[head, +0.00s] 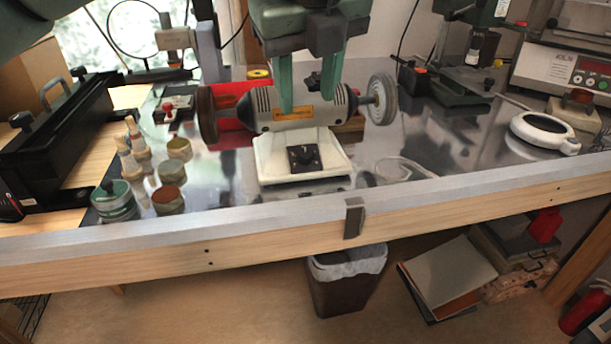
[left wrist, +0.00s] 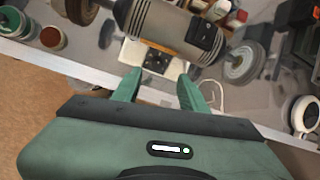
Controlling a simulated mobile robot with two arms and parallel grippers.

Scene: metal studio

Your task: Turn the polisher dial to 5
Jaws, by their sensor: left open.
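The polisher (head: 272,106) stands on the bench with a buffing wheel at each end and a white base. Its black dial (head: 304,157) sits on a dark square plate on the front of the base. The dial's setting is too small to read. My left gripper (head: 306,110) is open and empty, its green fingers in front of the polisher body and above the dial. In the left wrist view the dial (left wrist: 157,61) lies beyond and between the fingertips (left wrist: 159,77), apart from them. My right gripper is not in view.
Small jars (head: 169,200) and bottles stand left of the polisher. A long black tool (head: 60,125) lies at the far left. A round white-rimmed device (head: 543,133) is at the right. The bench's front edge (head: 200,229) is near; a bin (head: 345,285) is below.

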